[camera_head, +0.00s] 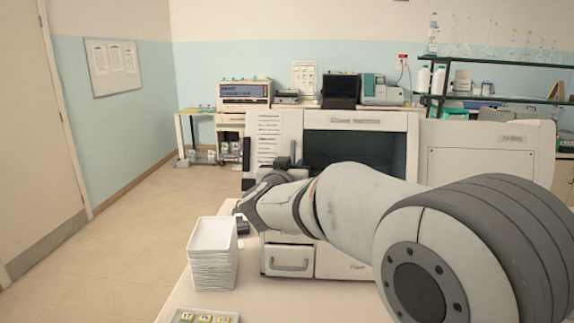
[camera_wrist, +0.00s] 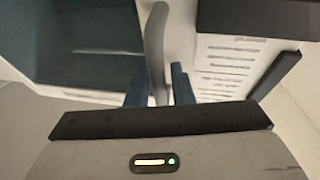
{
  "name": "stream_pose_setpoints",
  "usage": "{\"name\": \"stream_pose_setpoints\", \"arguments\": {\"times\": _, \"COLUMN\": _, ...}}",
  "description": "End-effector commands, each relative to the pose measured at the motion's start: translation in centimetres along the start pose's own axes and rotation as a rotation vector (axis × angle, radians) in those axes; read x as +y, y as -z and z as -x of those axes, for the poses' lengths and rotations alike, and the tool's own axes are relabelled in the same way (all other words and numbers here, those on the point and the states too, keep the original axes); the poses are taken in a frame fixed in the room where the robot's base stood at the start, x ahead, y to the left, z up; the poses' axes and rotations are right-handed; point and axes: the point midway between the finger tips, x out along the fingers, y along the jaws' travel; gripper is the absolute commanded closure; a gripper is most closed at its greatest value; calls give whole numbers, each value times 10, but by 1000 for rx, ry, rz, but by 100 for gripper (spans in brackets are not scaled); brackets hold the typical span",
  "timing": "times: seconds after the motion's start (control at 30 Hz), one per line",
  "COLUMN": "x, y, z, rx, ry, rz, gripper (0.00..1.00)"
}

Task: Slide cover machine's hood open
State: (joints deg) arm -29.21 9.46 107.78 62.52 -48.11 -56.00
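The slide cover machine (camera_head: 409,121) is a large white cabinet with a dark, glossy hood window (camera_head: 345,148) at its front, partly hidden by my arm. In the wrist view the dark teal window (camera_wrist: 85,40) is at upper left. A grey curved handle (camera_wrist: 155,40) stands out from the machine's white front. My gripper (camera_wrist: 160,85) is at this handle, one dark blue finger on each side of it. The fingers are close to the handle, but I cannot tell whether they press on it. In the head view my gripper is at the machine's left part, mostly hidden.
A stack of white trays (camera_head: 212,255) stands on the near counter, left of my arm. A tray with yellow labelled items (camera_head: 205,318) is at the bottom edge. A drawer (camera_head: 289,260) is low on the machine. Glassware shelves (camera_head: 480,62) are at right. The floor (camera_head: 110,240) at left is clear.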

Motion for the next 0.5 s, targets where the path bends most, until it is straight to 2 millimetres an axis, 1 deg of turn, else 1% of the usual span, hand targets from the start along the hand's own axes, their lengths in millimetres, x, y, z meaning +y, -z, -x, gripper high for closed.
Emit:
{"name": "stream_pose_setpoints", "arguments": {"times": 0.2, "x": 1, "y": 0, "z": -1, "rx": 0, "ry": -2, "rz": 0, "gripper": 80}}
{"name": "stream_pose_setpoints", "arguments": {"times": 0.43, "x": 1, "y": 0, "z": -1, "rx": 0, "ry": -2, "rz": 0, "gripper": 99}}
{"name": "stream_pose_setpoints", "arguments": {"times": 0.5, "x": 1, "y": 0, "z": -1, "rx": 0, "ry": -2, "rz": 0, "gripper": 100}}
